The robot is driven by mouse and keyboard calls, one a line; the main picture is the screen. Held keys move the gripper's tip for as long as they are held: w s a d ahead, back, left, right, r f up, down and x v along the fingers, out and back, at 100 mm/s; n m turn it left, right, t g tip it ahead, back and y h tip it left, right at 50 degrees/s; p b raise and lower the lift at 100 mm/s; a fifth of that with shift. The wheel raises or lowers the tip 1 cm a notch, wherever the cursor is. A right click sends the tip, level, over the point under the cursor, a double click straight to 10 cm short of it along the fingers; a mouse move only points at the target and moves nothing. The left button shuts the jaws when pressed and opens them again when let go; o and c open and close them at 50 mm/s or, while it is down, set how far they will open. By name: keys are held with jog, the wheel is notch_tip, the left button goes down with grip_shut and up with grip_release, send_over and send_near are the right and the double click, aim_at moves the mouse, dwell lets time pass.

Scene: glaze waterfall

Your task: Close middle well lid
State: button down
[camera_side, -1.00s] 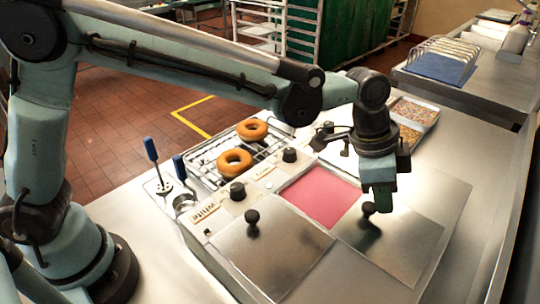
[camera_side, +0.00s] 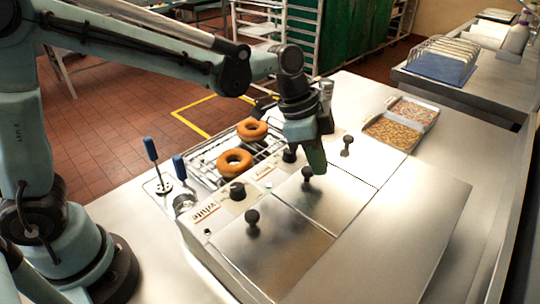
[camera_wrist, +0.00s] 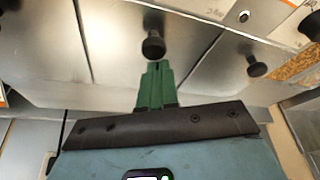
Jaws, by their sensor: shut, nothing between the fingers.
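The middle well lid (camera_side: 335,200) is a flat steel plate with a black knob (camera_side: 307,173). It lies flat over the middle well between the two neighbouring lids, and no pink glaze shows. My gripper (camera_side: 317,168) points down just beside that knob, on its right. In the wrist view the shut green fingers (camera_wrist: 157,68) are right at the middle knob (camera_wrist: 153,46), with nothing between them. I cannot tell whether they touch it.
The near lid (camera_side: 275,255) and the far lid (camera_side: 372,160) also lie flat, each with its own knob. Two doughnuts (camera_side: 235,161) sit on a rack at the left. Sprinkle trays (camera_side: 385,133) stand behind. The steel counter at right is clear.

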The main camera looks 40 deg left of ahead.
aim_at(333, 184)
jog(key=shift+a, duration=0.4)
jog(key=d, duration=0.1)
jog(key=w+d, duration=0.1)
jog(key=d, duration=0.2)
jog(key=shift+w+r, duration=0.35)
jog(key=shift+w, duration=0.05)
jog(key=v, duration=1)
jog(key=s+a+f+n+t+y, duration=0.2)
jog(key=s+a+f+n, duration=0.1)
jog(key=s+a+n, duration=0.3)
jog(key=s+a+f+n+t+y, duration=0.1)
jog(key=s+a+f+n+t, duration=0.2)
jog(key=s+a+n, duration=0.3)
jog(key=a+f, duration=0.1)
jog(key=a, duration=0.4)
jog(key=shift+a+f+n+y, duration=0.2)
jog(key=shift+f+n+y, duration=0.1)
jog(key=shift+y, duration=0.1)
jog(key=shift+s, duration=0.1)
